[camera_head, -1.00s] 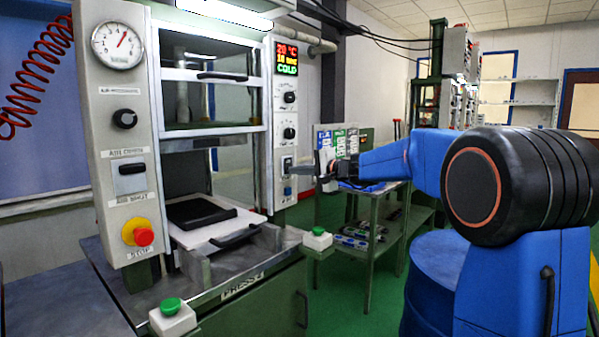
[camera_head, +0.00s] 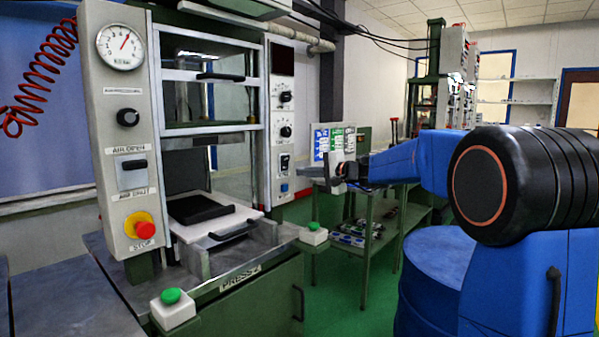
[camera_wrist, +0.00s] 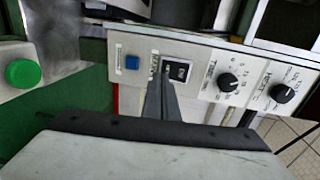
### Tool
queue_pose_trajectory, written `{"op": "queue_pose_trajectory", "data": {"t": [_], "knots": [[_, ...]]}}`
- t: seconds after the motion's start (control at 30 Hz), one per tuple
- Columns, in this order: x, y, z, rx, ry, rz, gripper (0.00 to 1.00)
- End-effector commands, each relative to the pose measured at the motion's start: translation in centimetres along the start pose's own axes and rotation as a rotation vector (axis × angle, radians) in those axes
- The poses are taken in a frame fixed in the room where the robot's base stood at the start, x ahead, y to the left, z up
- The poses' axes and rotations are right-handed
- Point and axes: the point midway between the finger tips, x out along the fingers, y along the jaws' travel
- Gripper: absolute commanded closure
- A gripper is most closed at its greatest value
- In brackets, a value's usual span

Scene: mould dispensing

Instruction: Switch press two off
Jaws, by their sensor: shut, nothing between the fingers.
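Press two (camera_head: 240,278), labelled on its front edge, stands at the left in the head view. Its right control panel carries a black rocker switch (camera_head: 284,163), which also shows in the wrist view (camera_wrist: 180,71). The display (camera_head: 283,60) at the top of this panel is dark. My gripper (camera_head: 303,172) is shut and empty, just right of the panel at the switch's height. In the wrist view its fingers (camera_wrist: 165,85) point at the switch and overlap its lower left edge; I cannot tell whether they touch it.
A blue button (camera_wrist: 132,62) sits beside the switch, and two knobs (camera_wrist: 228,82) lie on its other side. Green push buttons (camera_head: 314,227) stand on the press's front corners. A red stop button (camera_head: 145,230) is on the left panel. A blue drum (camera_head: 437,270) stands at right.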

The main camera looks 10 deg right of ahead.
Motion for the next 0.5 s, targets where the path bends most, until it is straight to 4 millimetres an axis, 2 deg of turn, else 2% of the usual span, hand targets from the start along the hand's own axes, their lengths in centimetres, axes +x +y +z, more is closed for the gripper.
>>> {"op": "queue_pose_trajectory", "data": {"t": [0.3, 0.5], "knots": [[-5.2, 1.5, -0.1, 0.001, 0.003, 0.000, 1.00], [-7.3, 2.2, 0.0, 0.002, 0.002, 0.001, 1.00]]}}
